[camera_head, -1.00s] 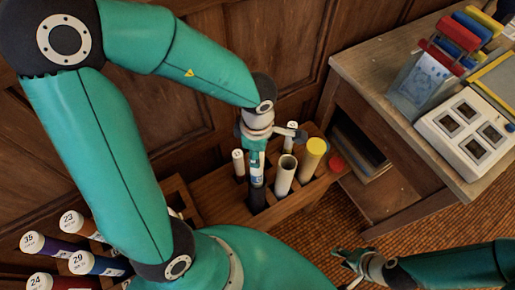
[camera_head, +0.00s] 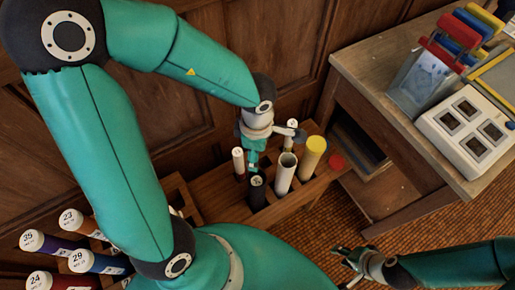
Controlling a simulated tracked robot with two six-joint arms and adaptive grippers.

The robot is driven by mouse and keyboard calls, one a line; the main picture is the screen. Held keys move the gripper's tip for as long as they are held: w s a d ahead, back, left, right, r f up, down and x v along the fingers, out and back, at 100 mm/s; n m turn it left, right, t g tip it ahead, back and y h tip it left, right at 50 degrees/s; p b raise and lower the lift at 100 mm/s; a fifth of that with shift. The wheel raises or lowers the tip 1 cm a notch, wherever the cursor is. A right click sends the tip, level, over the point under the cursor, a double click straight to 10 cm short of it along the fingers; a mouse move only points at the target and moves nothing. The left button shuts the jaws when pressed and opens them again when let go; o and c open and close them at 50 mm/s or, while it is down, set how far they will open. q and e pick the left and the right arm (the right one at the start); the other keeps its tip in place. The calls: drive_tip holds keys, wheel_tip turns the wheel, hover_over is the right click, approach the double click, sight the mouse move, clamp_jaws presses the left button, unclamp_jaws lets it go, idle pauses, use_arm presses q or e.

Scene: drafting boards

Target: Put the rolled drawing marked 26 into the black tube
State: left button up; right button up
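The black tube (camera_head: 257,197) stands upright in the wooden rack (camera_head: 222,207). A pale round end (camera_head: 257,181) shows at its mouth, which looks like the rolled drawing sitting down inside; its number is too small to read. My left gripper (camera_head: 253,162) is just above and behind the tube mouth. Its fingers look apart from the pale end and hold nothing that I can see. My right gripper (camera_head: 346,264) is open and empty at the lower right, over the floor.
A grey tube (camera_head: 284,176), a yellow-topped tube (camera_head: 313,155) and a slim white-topped roll (camera_head: 239,162) stand in the same rack. A wooden desk (camera_head: 380,82) with a white switch box (camera_head: 465,140) stands at right.

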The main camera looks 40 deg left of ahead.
use_arm(q)
wheel_tip(320, 180, up, 12)
idle(0.6)
idle(0.7)
